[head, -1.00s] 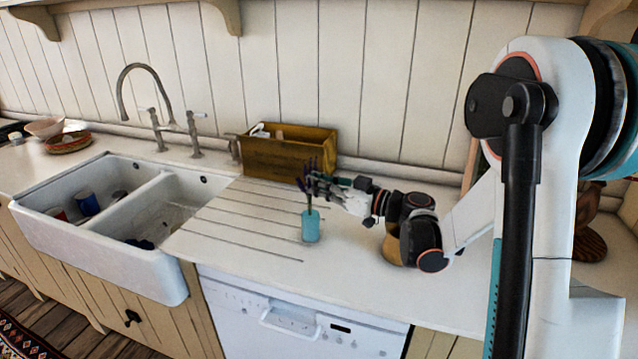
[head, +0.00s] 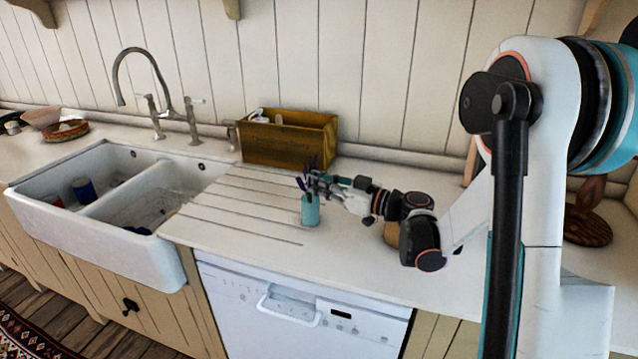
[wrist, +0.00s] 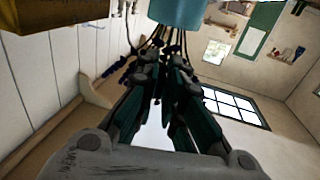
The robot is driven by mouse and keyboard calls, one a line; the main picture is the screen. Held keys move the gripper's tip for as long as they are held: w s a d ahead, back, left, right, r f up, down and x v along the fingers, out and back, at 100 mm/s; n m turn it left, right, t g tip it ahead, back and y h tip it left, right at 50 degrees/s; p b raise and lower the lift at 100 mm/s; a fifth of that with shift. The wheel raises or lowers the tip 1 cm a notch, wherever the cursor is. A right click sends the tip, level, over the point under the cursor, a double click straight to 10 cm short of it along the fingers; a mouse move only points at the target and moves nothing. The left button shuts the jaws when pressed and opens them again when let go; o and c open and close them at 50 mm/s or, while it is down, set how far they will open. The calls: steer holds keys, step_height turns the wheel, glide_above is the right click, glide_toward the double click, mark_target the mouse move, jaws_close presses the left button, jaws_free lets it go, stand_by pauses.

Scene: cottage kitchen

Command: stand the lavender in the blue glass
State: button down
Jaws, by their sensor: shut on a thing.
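The blue glass (head: 310,212) stands upright on the worktop at the right end of the drainer grooves. My gripper (head: 314,181) reaches in from the right, just above the glass rim, and is shut on the lavender (head: 307,168). The purple heads stick up above the fingers, and the lower stems go down to the glass mouth. In the wrist view, which looks upside down, the glass (wrist: 178,10) is at the top, and the dark stems of the lavender (wrist: 165,40) run from its rim between my fingers. The stem ends are hidden, apparently inside the glass.
A wooden box (head: 288,146) with items in it stands behind the glass against the wall. The white double sink (head: 150,243) with cups in it is on the left. A bowl (head: 42,117) stands beyond it. The dishwasher (head: 300,310) is below the worktop edge.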

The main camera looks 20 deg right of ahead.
steer(key=c, duration=1.6)
jaws_free()
steer(key=shift+c, duration=0.2)
steer(key=shift+r, duration=0.1)
step_height(320, 180, up, 10)
